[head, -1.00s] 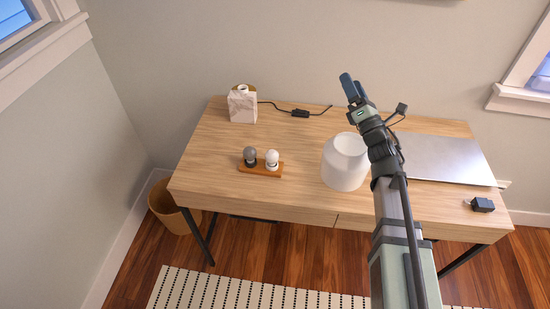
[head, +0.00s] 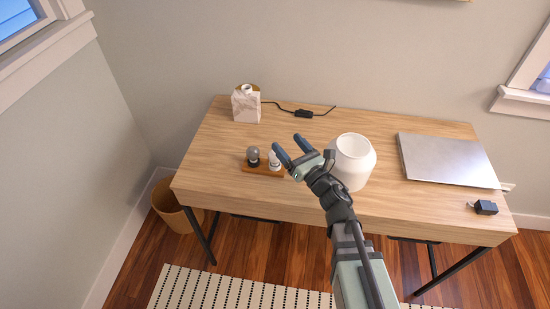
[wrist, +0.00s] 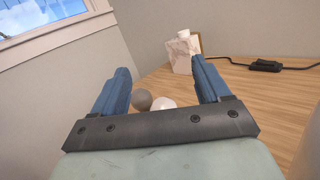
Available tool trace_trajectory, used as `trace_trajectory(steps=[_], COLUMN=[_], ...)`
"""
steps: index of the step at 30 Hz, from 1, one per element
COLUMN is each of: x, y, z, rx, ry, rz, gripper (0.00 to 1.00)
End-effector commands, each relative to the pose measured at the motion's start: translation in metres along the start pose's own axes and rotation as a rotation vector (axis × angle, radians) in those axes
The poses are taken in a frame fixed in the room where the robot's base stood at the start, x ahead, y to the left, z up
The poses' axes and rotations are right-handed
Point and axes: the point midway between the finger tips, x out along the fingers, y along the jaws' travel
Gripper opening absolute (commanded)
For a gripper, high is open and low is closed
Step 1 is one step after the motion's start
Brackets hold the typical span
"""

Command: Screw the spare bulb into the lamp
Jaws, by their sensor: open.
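The lamp (head: 246,106) has a marbled block base with an empty-looking socket on top and stands at the back left of the desk. It also shows in the wrist view (wrist: 181,55). Two bulbs stand on a small wooden holder (head: 250,168) near the front left: a grey bulb (head: 253,154) and a white bulb (head: 273,159). The wrist view shows the grey bulb (wrist: 142,99) and the white bulb (wrist: 162,103) low between the fingers, partly hidden. Which is the spare, I cannot tell. My gripper (head: 289,148) is open and empty, just right of the white bulb and partly overlapping it in view.
A large white shade (head: 354,158) stands right behind my arm. A silver laptop (head: 447,160) and a black adapter (head: 485,207) lie at the right. The lamp's cord has a black switch (head: 303,114). The desk's middle back is clear. A bin (head: 172,206) stands on the floor.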

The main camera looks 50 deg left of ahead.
Motion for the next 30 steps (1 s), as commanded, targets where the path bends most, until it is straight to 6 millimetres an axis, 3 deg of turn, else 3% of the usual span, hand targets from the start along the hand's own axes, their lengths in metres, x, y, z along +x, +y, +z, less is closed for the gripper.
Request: trace_trajectory(steps=[3,6,11,25,30], x=[-0.021,-0.033,-0.042,-0.01,0.011], y=[0.007,0.01,0.012,0.01,0.009], z=[-0.035,-0.055,-0.072,-0.079,-0.083], rx=[-0.06,-0.102,-0.139,-0.145,-0.144], ry=[0.072,0.115,0.151,0.156,0.155], rz=[-0.02,-0.031,-0.036,-0.037,-0.036], gripper=[0.76,0.76,0.76,0.76,0.76])
